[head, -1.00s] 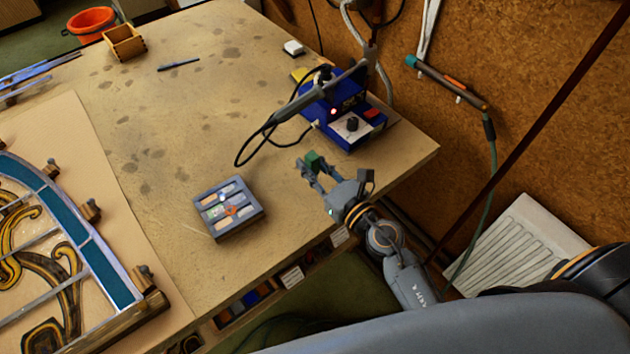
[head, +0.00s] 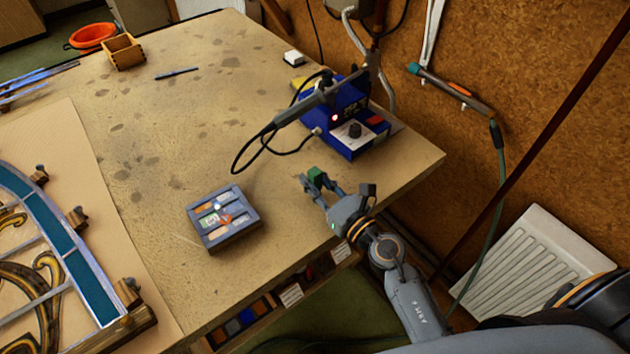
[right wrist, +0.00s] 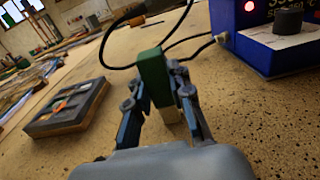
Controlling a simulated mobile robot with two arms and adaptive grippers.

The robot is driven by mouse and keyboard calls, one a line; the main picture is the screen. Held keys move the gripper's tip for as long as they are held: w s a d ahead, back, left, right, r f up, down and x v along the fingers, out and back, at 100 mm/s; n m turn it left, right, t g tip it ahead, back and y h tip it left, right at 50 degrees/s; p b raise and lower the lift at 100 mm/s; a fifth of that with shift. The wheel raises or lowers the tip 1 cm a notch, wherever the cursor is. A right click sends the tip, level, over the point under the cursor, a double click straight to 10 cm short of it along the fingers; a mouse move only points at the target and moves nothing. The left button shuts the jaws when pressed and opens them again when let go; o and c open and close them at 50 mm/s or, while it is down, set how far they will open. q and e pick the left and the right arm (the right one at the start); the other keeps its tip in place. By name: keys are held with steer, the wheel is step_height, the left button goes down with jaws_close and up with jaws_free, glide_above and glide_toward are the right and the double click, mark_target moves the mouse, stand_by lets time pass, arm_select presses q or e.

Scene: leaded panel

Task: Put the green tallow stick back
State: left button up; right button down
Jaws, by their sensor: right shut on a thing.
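The green tallow stick (head: 315,175) is held in my right gripper (head: 318,188), above the table's right part, between the grey tray and the blue soldering station. In the right wrist view the stick (right wrist: 153,78) stands upright between the fingers (right wrist: 158,100), green above with a pale lower end. A grey compartmented tray (head: 251,219) lies on the table to the left of the gripper, apart from it; it also shows in the right wrist view (right wrist: 95,100). The tray holds several small coloured pieces. My left gripper is not seen.
The blue soldering station (head: 345,142), with its iron and looping black cable, stands behind the gripper. The leaded panel (head: 70,262) lies at left. A wooden box (head: 124,52) and a pen (head: 177,73) are farther back. The table's middle is clear.

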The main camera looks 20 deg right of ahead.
steer(key=c, duration=1.2)
jaws_free()
steer(key=shift+f, duration=0.1)
steer(key=shift+r, duration=0.2)
steer(key=b+v, duration=0.4)
steer(key=v, duration=0.8)
